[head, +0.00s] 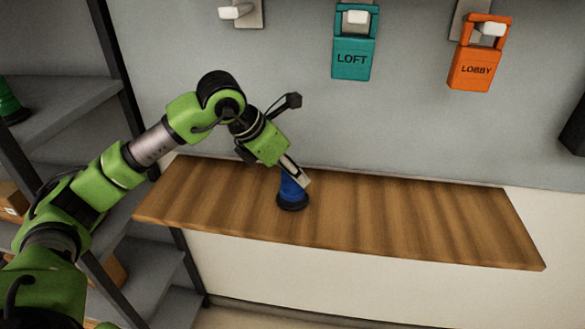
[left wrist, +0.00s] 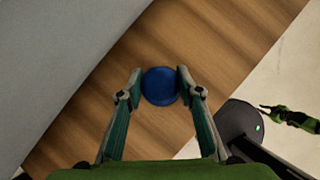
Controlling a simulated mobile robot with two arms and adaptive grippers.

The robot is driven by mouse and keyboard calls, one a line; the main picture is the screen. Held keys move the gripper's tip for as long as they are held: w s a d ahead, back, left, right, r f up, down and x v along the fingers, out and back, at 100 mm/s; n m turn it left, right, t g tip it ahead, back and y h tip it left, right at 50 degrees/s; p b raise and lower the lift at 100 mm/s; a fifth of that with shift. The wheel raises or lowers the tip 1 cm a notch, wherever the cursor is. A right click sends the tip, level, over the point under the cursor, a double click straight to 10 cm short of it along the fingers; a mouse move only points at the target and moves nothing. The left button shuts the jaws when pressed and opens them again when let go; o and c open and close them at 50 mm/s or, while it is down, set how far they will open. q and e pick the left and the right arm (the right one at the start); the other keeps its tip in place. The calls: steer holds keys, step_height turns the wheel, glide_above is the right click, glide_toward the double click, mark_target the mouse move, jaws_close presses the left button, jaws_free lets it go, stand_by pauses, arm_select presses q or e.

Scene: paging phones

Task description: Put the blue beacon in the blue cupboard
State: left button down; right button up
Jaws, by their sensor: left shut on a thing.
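The blue beacon (head: 291,190) stands upright on the wooden shelf (head: 420,215), left of its middle, with a dark round base. My left gripper (head: 296,177) comes down on it from above and is shut on its upper part. In the left wrist view, the round blue top of the beacon (left wrist: 160,86) sits between the two fingertips of my left gripper (left wrist: 159,87), with wood below. No blue cupboard shows in either view.
A teal LOFT tag (head: 353,58) and an orange LOBBY tag (head: 477,69) hang on wall hooks above the shelf. A grey rack (head: 75,98) at left holds a green object (head: 8,104) and boxes. The shelf's right half is clear.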

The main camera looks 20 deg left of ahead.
arm_select(q)
steer(key=c, duration=1.7)
jaws_free()
steer(key=shift+f, duration=0.15)
steer(key=shift+o, duration=1.3)
